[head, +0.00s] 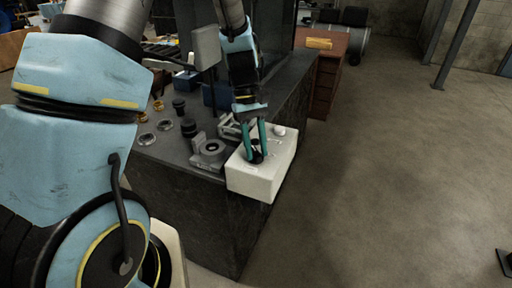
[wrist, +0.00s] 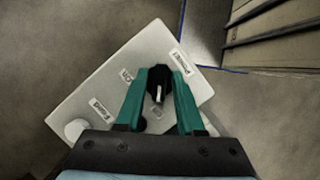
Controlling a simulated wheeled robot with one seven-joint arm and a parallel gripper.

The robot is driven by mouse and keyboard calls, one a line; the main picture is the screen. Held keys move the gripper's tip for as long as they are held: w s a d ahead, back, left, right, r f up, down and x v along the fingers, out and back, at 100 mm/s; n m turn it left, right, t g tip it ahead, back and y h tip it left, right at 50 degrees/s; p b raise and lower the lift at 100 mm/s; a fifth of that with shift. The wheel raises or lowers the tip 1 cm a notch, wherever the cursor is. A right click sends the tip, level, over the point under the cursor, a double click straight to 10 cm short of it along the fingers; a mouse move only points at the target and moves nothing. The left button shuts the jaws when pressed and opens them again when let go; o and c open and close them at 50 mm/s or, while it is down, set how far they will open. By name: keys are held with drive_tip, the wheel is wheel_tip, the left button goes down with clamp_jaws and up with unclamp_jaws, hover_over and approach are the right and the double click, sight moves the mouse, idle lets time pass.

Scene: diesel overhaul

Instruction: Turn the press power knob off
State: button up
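The press control is a white box (head: 262,178) at the near corner of the dark counter, also seen in the wrist view (wrist: 100,88). Its black knob (wrist: 158,80) has a white pointer line, directed towards the bottom of the wrist view. The fingers partly hide the box top.
A round white button (wrist: 75,129) sits at one end of the box. Grey metal parts (head: 210,152) stand close left of it on the counter (head: 185,205), with dark cylinders (head: 189,128) and rings farther left. A wooden cabinet (head: 325,85) stands behind.

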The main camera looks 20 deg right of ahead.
drive_tip(key=shift+o, duration=0.9)
drive_tip(key=b+v, duration=0.2)
drive_tip(key=v, duration=0.8)
drive_tip(key=shift+w+r, duration=0.2)
drive_tip(key=shift+r, duration=0.15)
